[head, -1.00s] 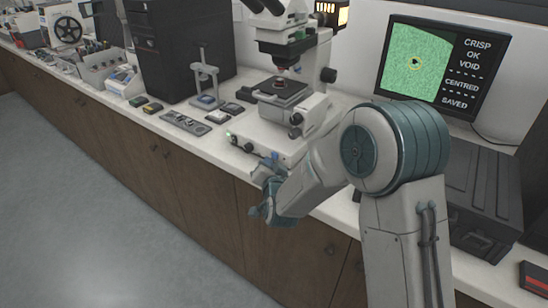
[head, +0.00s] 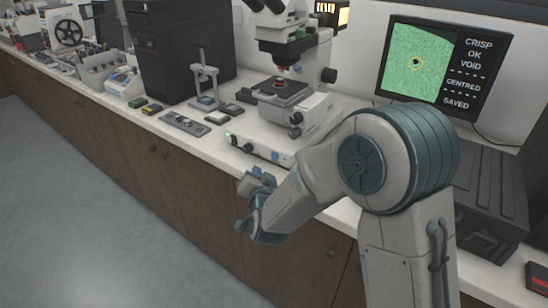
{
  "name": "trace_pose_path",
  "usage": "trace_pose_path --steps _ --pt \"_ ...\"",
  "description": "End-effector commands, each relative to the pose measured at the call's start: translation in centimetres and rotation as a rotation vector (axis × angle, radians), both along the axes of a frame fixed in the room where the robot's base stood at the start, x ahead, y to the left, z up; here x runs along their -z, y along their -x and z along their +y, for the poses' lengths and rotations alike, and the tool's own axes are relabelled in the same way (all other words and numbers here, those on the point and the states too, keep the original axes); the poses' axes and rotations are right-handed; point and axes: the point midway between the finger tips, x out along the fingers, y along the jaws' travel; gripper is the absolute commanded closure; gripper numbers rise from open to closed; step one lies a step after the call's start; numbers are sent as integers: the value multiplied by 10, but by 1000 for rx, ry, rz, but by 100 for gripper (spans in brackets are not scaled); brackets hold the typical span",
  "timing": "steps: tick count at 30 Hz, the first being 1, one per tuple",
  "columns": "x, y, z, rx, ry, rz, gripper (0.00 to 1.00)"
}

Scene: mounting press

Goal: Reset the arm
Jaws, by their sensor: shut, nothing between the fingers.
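My gripper (head: 246,186) is at the end of my folded arm, in front of the bench edge and below the microscope (head: 290,75). Its fingers are small in the head view and partly hidden by the wrist; they are shut with nothing held. My arm's large round elbow joint fills the right of the view. The microscope stands on the bench with a dark sample on its stage (head: 281,86). The screen (head: 445,65) shows a green picture and the words CRISP, OK, VOID, CENTRED and SAVED.
The white bench top (head: 190,145) runs from far left to right, with brown cabinets (head: 130,150) below. A small press stand (head: 205,85), a grey tray (head: 184,123) and small dark blocks lie left of the microscope. A black case (head: 490,200) is at right. The floor (head: 60,210) at left is clear.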

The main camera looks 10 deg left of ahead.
Motion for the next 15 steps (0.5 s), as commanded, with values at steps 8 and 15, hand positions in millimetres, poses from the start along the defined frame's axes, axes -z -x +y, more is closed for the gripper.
trace_pose_path --steps 8,15 --pt "-1 -1 -1 0 3 3 100" --pt "-30 -4 -37 -29 111 86 100"
